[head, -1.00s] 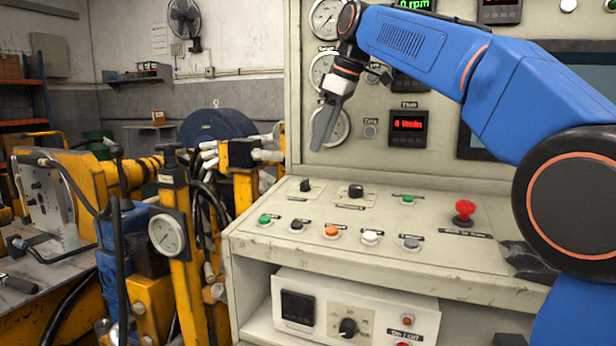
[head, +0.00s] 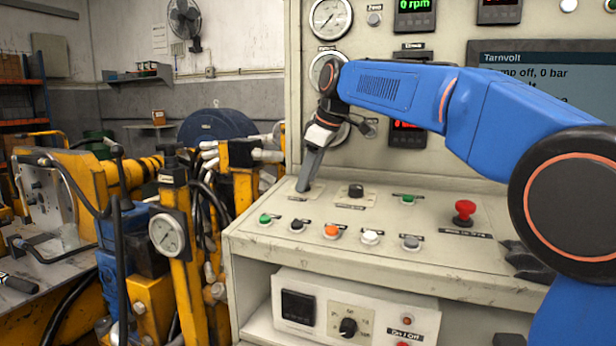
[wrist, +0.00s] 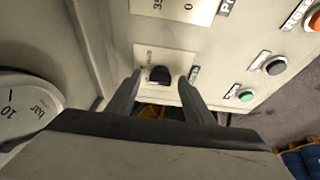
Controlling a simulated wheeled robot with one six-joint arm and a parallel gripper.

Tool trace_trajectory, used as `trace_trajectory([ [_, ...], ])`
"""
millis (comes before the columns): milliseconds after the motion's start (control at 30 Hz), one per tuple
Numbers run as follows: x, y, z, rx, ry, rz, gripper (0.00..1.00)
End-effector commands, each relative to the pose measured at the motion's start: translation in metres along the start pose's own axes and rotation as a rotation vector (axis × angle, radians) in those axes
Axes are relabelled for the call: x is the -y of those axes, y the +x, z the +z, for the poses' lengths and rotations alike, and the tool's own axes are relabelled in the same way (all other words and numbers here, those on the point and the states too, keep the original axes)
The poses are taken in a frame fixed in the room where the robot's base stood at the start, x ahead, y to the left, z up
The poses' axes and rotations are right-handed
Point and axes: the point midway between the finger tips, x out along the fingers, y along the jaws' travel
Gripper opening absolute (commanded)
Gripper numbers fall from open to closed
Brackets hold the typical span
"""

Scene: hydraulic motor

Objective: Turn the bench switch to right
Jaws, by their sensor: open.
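The bench switch, a black rotary knob (wrist: 159,75) on a small labelled plate, shows in the wrist view between my gripper's fingers. In the head view my gripper (head: 306,188) points down at the left end of the sloped panel and hides this knob. The wrist view shows my gripper (wrist: 158,92) open, one finger on each side of the knob, with a gap to each. I cannot tell whether the fingertips touch the panel. A second black knob (head: 356,190) sits on its own plate just to the right.
Green (head: 265,219), orange (head: 332,231) and other buttons line the panel's front. A red mushroom button (head: 464,210) stands at the right. Round gauges (head: 331,18) are on the upright wall behind. Yellow machinery (head: 186,270) stands left of the bench.

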Motion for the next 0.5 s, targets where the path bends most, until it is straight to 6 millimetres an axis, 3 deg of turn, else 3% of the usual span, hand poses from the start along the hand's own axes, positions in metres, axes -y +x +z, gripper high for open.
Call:
trace_trajectory([
  [133, 0.0001, -0.0002, 0.0000, 0.000, 0.000, 0.000, 0.47],
  [300, 0.0001, -0.0003, 0.0000, 0.000, 0.000, 0.000, 0.06],
  [500, 0.0003, -0.0005, 0.0000, 0.000, 0.005, 0.002, 0.06],
])
